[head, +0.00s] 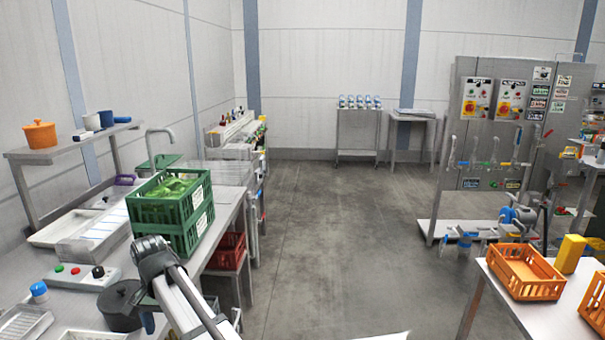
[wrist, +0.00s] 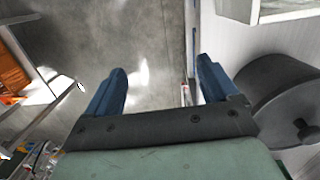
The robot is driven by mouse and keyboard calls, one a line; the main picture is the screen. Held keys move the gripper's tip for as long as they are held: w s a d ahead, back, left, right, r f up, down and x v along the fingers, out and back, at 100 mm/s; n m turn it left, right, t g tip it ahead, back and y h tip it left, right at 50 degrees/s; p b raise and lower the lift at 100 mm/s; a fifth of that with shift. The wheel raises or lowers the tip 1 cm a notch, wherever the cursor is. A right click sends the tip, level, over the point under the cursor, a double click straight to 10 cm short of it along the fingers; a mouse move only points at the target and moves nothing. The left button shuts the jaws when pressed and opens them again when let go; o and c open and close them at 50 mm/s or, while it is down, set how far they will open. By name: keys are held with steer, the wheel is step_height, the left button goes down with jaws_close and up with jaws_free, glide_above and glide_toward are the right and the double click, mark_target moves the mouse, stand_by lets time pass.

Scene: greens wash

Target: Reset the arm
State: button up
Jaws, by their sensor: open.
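My gripper (wrist: 160,82) shows in the wrist view with its two blue fingers spread wide apart. Nothing is between the fingers; the grey floor shows behind the gap. In the head view my arm reaches in from the bottom, in front of the left bench, and the fingers are mostly hidden behind the arm there. A dark round pot with a lid knob (wrist: 285,95) is just right of the right finger in the wrist view, apart from it as far as I can tell. The same dark pot (head: 119,307) stands on the bench left of my arm.
Green stacked crates (head: 170,212) with leafy greens stand on the left bench beyond my arm. A button box (head: 80,275) and a blue-capped bottle (head: 39,291) are at left. Orange crates (head: 525,271) sit on the right table. The floor (head: 325,220) between is clear.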

steer(key=w+d+f+g, duration=0.1)
steer(key=w+d+f, duration=0.1)
steer(key=d+f, duration=0.6)
steer(key=w+d+f, duration=0.2)
steer(key=d+f, duration=0.4)
steer(key=f, duration=0.4)
steer(key=s+d+f+g+h, duration=0.15)
steer(key=s+d+f, duration=0.25)
steer(key=d+f, duration=1.35)
steer(key=s+d+f+g, duration=0.2)
steer(key=s+d+f, duration=0.8)
steer(key=s+d, duration=0.3)
steer(key=s+d+f+y, duration=0.1)
steer(key=s+d+f, duration=0.1)
steer(key=s+d, duration=0.2)
steer(key=s+d+f+g+y, duration=0.1)
steer(key=s+d+f, duration=0.2)
steer(key=s, duration=0.7)
steer(key=shift+s+d+f, duration=0.2)
steer(key=shift+s+d, duration=0.05)
steer(key=shift+d, duration=0.65)
steer(key=shift+g, duration=0.25)
